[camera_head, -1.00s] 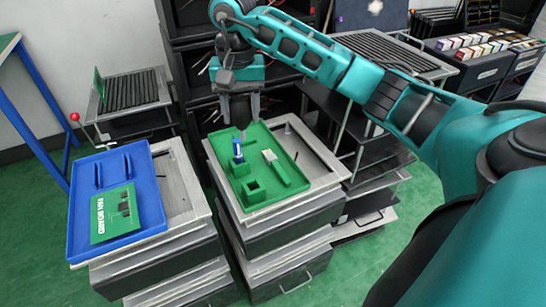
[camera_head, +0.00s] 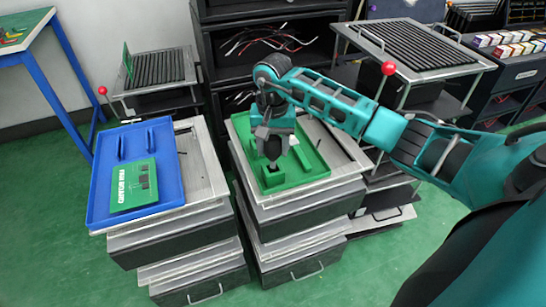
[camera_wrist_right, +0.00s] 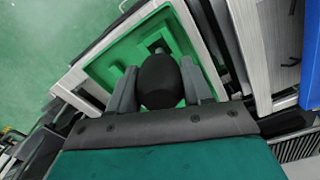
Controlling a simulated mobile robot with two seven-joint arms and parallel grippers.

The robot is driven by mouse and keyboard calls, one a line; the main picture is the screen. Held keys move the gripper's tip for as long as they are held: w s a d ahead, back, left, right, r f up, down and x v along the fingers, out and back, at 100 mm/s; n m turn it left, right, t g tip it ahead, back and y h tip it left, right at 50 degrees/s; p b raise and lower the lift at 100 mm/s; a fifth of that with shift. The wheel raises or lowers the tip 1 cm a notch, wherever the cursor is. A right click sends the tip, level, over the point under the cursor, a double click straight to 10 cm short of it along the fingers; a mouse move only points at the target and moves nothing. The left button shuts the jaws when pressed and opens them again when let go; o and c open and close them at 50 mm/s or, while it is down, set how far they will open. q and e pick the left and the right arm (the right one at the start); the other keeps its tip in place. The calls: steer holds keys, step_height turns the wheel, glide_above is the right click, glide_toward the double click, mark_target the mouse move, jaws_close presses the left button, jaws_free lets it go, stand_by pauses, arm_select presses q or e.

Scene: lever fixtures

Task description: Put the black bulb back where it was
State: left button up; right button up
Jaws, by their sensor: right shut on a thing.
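My right gripper (camera_head: 272,160) points down over the front part of the green tray (camera_head: 322,174). In the right wrist view its two grey fingers are closed on the rounded black bulb (camera_wrist_right: 160,82), one on each side. A square green socket block (camera_head: 271,181) stands in the tray just below the fingertips. The bulb's lower end is hidden, so I cannot tell whether it is inside the socket. My left gripper is not in view.
A blue tray (camera_head: 105,185) with a green board (camera_head: 133,184) lies on the stand to the left. A red-knobbed lever (camera_head: 388,68) rises behind my right arm, and another red knob (camera_head: 102,90) stands at the far left. Green floor is open in front.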

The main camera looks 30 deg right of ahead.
mark_target(273, 158)
step_height(273, 158, down, 4)
steer(key=shift+r, duration=0.1)
steer(key=shift+f+b, duration=0.2)
steer(key=shift+b, duration=0.15)
steer(key=shift+o, duration=1.2)
steer(key=shift+f, duration=0.1)
steer(key=o, duration=0.5)
steer(key=shift+c, duration=0.2)
